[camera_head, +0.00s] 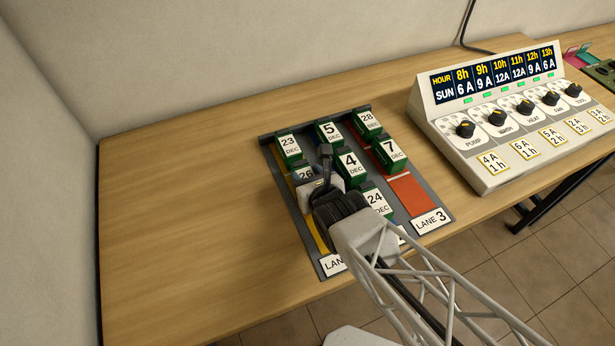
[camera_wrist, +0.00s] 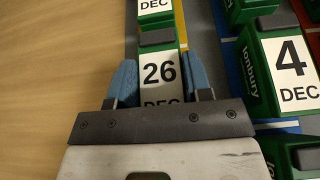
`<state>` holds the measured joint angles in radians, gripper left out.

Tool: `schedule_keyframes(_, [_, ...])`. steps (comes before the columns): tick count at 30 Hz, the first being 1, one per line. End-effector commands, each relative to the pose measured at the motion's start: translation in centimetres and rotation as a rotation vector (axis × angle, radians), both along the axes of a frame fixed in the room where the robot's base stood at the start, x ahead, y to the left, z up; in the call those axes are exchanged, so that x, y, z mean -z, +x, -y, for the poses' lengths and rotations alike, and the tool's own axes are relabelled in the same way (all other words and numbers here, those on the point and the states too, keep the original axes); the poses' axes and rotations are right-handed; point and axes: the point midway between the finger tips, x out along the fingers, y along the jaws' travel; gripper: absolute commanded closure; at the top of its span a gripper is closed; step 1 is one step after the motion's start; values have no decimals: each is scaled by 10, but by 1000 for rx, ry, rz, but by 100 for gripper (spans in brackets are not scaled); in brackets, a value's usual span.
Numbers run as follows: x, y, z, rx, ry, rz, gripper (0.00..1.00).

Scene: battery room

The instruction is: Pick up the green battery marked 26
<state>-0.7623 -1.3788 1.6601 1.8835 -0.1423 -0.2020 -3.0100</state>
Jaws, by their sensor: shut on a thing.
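The green battery marked 26 (camera_wrist: 160,73) is between the two blue finger pads of my gripper (camera_wrist: 158,82) in the wrist view, one pad against each side. My gripper is shut on it. In the head view the 26 battery (camera_head: 305,174) is partly hidden behind my gripper (camera_head: 321,180). It is in the left lane of the grey rack (camera_head: 268,140), just in front of the battery marked 23 (camera_head: 289,145). I cannot tell whether it is lifted off the lane.
Batteries marked 5 (camera_head: 329,131), 4 (camera_head: 350,165) and 24 (camera_head: 376,201) fill the middle lane, close to my gripper's right. Batteries 28 (camera_head: 368,121) and 7 (camera_head: 392,150) are in the right lane. A control panel (camera_head: 480,178) stands further right. The table's left side is clear.

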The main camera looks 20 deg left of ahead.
Motion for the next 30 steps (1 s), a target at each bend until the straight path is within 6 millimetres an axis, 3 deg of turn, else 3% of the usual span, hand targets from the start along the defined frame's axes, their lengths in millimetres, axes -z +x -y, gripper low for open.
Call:
schedule_keyframes(21, [-35, 0, -1, 5, 1, 5, 98])
schedule_keyframes(30, [-37, -19, 16, 5, 1, 5, 98])
